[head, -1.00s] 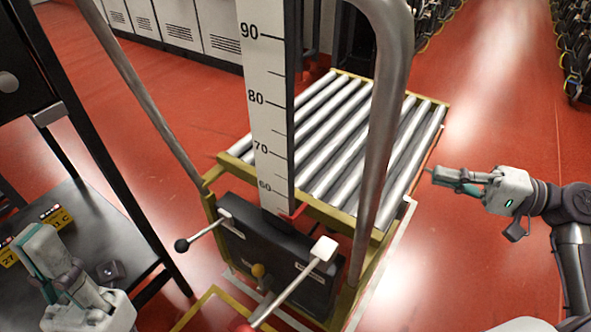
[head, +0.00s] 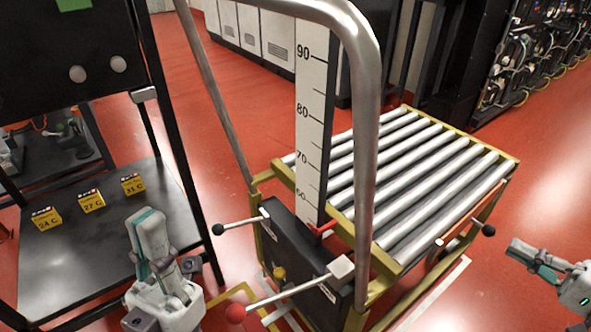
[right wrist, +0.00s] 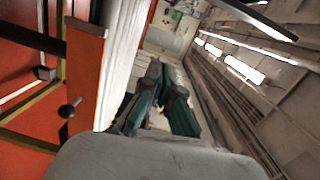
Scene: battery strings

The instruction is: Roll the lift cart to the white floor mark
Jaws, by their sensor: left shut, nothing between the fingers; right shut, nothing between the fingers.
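The lift cart (head: 262,177) stands in the middle of the head view, with a yellow frame, a deck of steel rollers (head: 420,175), a bent steel push handle (head: 367,150) and an upright height scale (head: 312,110). White floor lines (head: 440,290) run along its right side and near its front; how its wheels sit to them is hidden. My left gripper (head: 147,235) is shut and empty, left of the cart and apart from the handle. My right gripper (head: 525,255) is shut and empty, right of the deck. Its fingers show in the right wrist view (right wrist: 165,95).
A black shelf (head: 75,255) with yellow labelled blocks (head: 91,201) stands close on the left. Grey cabinets (head: 275,45) and racks (head: 530,60) stand behind. Red floor is open at right.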

